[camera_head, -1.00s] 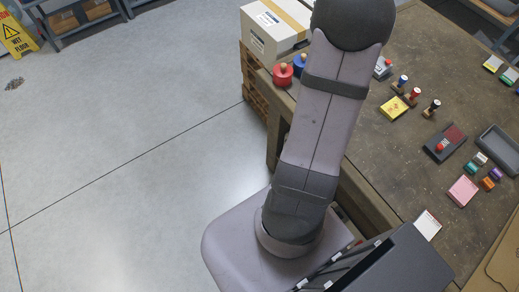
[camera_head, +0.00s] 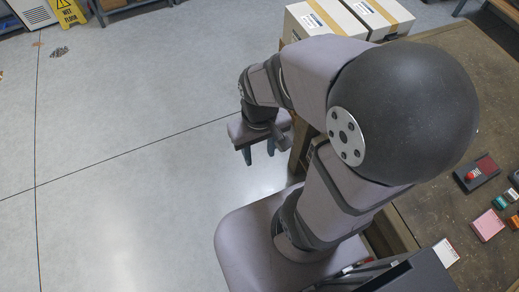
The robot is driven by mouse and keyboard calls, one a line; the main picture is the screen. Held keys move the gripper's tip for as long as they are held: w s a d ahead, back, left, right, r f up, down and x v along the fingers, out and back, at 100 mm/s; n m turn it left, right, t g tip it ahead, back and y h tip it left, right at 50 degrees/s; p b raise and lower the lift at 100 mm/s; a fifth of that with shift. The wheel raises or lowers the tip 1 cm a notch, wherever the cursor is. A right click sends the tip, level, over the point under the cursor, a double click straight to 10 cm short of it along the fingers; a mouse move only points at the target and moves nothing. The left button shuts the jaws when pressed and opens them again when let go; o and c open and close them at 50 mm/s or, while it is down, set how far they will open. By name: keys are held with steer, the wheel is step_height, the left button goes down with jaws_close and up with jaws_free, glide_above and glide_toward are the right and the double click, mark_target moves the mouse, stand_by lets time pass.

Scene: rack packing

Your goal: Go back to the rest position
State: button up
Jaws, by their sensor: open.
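My gripper (camera_head: 259,153) is in the middle of the head view, to the left of the table's near edge and over the grey floor. It points down, and its two fingers are apart with nothing between them. My arm folds up from its base at the bottom, and its large dark elbow joint fills the right of the view. The arm hides much of the table.
The brown table (camera_head: 436,219) holds a dark box with a red knob (camera_head: 478,173), a pink pad (camera_head: 487,225) and a white card (camera_head: 446,252). Cardboard boxes (camera_head: 323,18) stand behind. A yellow wet-floor sign (camera_head: 67,12) is far left. The floor at left is free.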

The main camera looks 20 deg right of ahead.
step_height(320, 180, down, 14)
steer(key=b, duration=1.4)
stand_by(0.3)
step_height(320, 180, down, 20)
steer(key=b, duration=2)
steer(key=shift+c, duration=0.6)
